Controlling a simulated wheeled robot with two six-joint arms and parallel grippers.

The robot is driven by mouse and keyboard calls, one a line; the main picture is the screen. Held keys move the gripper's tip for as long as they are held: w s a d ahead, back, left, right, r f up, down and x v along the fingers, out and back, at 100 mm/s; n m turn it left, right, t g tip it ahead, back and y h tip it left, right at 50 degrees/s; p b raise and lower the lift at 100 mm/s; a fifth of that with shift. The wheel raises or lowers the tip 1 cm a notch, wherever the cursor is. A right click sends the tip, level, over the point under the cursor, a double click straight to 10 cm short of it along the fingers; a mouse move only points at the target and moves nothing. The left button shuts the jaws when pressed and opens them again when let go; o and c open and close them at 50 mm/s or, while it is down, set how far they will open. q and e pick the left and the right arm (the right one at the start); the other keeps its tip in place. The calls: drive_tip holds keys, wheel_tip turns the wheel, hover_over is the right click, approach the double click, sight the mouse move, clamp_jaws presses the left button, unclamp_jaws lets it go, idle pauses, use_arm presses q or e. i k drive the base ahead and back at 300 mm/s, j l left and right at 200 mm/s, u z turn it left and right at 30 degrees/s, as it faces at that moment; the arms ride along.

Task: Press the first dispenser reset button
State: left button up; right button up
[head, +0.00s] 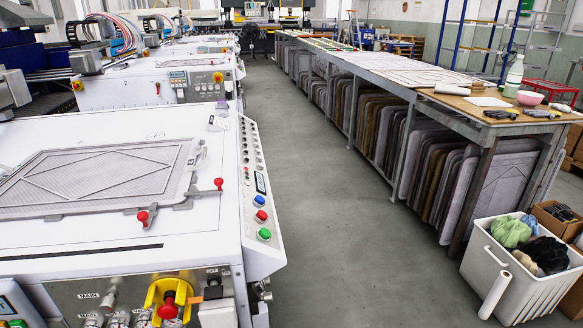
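No button that I can read as the first dispenser reset button stands out. The nearest white machine (120,230) has a sloped control panel (262,252) on its right edge. On it sit a blue button (259,200), a red button (261,215) and a green button (264,234), below a small display (260,182) and rows of small buttons (246,153). A red emergency-stop knob in a yellow guard (168,305) is on the front face. Labels beside the panel buttons are too small to read. Neither of my grippers shows in the head view.
A grey floor aisle (325,210) runs clear to the back. A long bench (400,75) with many racked screens lies on the right. A white bin (515,285) of cloths stands at lower right. More white machines (150,85) stand behind the first.

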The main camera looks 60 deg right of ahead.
sight(260, 199)
drive_tip(key=k+l, duration=0.85)
drive_tip(key=l+z, duration=0.1)
drive_tip(key=z, duration=1.2)
